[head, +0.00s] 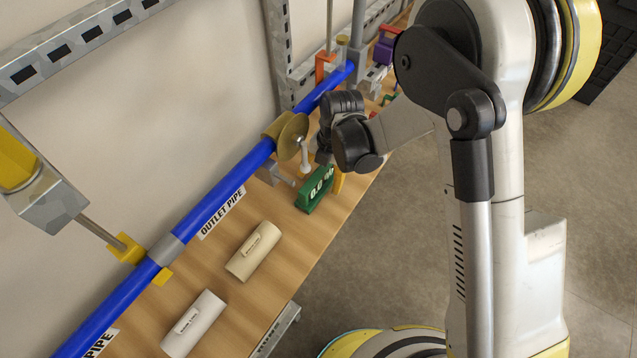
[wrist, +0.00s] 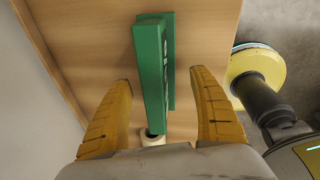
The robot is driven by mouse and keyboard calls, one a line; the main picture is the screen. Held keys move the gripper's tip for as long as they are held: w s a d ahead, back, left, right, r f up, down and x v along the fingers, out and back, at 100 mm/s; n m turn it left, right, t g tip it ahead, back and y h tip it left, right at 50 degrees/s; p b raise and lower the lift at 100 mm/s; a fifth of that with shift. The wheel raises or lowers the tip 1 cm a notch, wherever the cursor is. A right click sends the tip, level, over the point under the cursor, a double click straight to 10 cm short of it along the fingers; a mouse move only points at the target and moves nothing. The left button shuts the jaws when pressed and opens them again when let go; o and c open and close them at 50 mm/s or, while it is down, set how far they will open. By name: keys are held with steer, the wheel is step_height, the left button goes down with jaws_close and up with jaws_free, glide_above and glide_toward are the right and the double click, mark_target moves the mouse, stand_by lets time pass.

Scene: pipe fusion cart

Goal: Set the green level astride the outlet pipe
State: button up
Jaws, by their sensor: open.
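The green level (head: 314,188) stands on the wooden cart top, near its front edge, with a numeric readout on its side. The blue outlet pipe (head: 212,203) runs diagonally behind it, above a label reading OUTLET PIPE. My gripper (head: 338,181) is beside the level, its fingers partly hidden by the wrist. In the wrist view, the yellow fingers of my gripper (wrist: 161,80) are apart, one on each side of the green level (wrist: 150,75), with gaps visible on both sides. The outlet pipe does not show in the wrist view.
A beige cylinder (head: 255,251) and a white cylinder (head: 194,324) lie on the wooden top (head: 226,284). A brass-coloured disc fitting (head: 291,137) sits around the pipe close to my wrist. A yellow clamp (head: 127,248) stands along the pipe at left. Several coloured items crowd the far end.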

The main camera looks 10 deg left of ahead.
mark_target(318, 186)
steer(key=f, duration=0.2)
steer(key=f+b, duration=0.1)
steer(key=shift+a+f, duration=0.1)
steer(key=shift+a, duration=0.15)
steer(key=shift+s, duration=0.1)
steer(key=shift+c, duration=0.6)
steer(key=c, duration=1.3)
steer(key=shift+r, duration=0.25)
steer(key=shift+c, duration=0.2)
steer(key=shift+r+p, duration=0.25)
steer(key=shift+p, duration=0.05)
steer(key=shift+c, duration=0.6)
step_height(318, 186, up, 4)
steer(key=shift+d+r+p, duration=0.1)
steer(key=shift+d+p, duration=0.05)
steer(key=shift+p, duration=0.9)
jaws_close()
steer(key=w+d+r+p, duration=0.3)
steer(key=d+r, duration=0.3)
steer(key=d, duration=0.5)
